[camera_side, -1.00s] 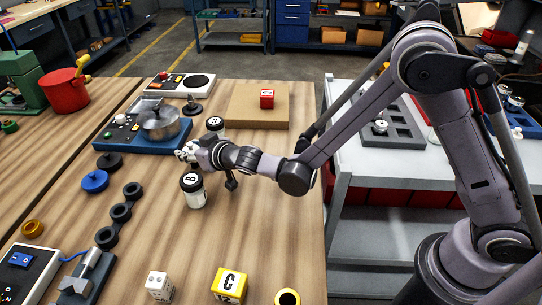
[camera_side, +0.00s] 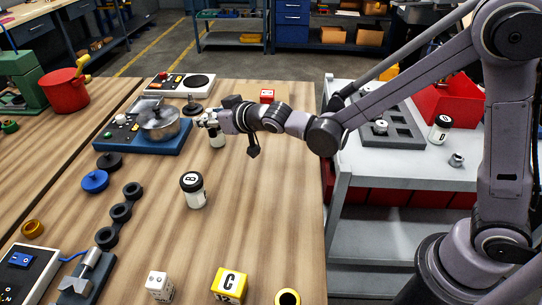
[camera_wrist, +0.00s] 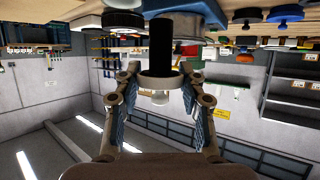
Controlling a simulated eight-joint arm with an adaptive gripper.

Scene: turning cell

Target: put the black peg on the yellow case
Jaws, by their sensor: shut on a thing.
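In the side view the peg is too small and covered to make out.
A white canister (camera_side: 194,192) marked 8 stands mid-table. A blue stove with a metal pot (camera_side: 160,124) is left of my gripper. A white cube (camera_side: 159,285) and a yellow ring (camera_side: 287,298) flank the case. The table's right middle is clear.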

